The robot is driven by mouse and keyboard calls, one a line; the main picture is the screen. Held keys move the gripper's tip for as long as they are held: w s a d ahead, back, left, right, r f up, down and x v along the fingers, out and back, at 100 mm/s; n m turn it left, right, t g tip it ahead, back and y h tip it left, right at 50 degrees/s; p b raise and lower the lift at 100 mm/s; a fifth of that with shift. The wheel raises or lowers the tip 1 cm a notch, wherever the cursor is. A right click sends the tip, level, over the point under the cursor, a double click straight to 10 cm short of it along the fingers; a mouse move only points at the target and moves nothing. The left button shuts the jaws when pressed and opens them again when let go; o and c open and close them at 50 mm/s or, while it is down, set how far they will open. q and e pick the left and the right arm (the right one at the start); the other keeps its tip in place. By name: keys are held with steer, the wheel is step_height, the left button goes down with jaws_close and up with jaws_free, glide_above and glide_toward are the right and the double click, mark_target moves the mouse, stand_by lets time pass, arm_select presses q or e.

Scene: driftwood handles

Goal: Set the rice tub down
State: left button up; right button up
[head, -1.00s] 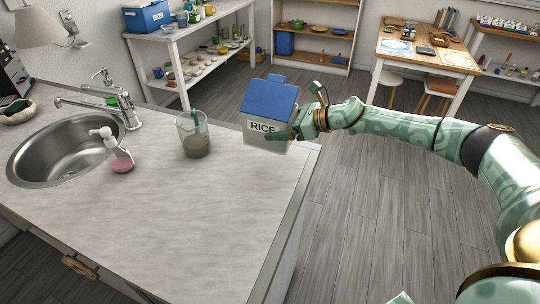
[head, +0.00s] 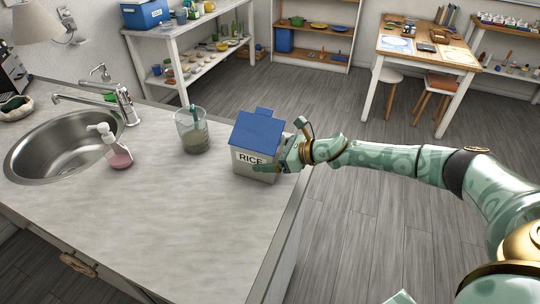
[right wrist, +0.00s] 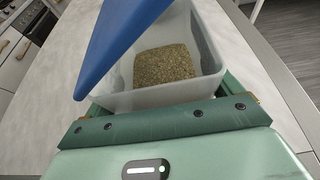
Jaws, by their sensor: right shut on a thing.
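The rice tub (head: 256,164) has a pale translucent body with a RICE label and a blue lid (head: 258,134). It is upright over the right part of the counter (head: 190,220), near its edge. Its base is at or just above the top; I cannot tell if it touches. My right gripper (head: 279,163) is shut on the tub from the right, a finger across its front. In the right wrist view the lid (right wrist: 112,40) is tilted open, and brown grain (right wrist: 164,65) lies inside the tub (right wrist: 207,40). My left gripper is out of view.
A clear jug (head: 192,135) with something dark in it stands close to the left of the tub. A soap bottle (head: 118,152) and the sink (head: 55,150) are farther left. The counter in front of the tub is clear.

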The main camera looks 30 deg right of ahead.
steer(key=shift+f, duration=0.1)
steer(key=o, duration=1.1)
steer(key=shift+r, duration=0.2)
steer(key=shift+s+d+r, duration=0.15)
steer(key=shift+s+d, duration=0.1)
steer(key=v, duration=1.1)
steer(key=shift+b, duration=0.3)
steer(key=shift+s+d+r, duration=0.1)
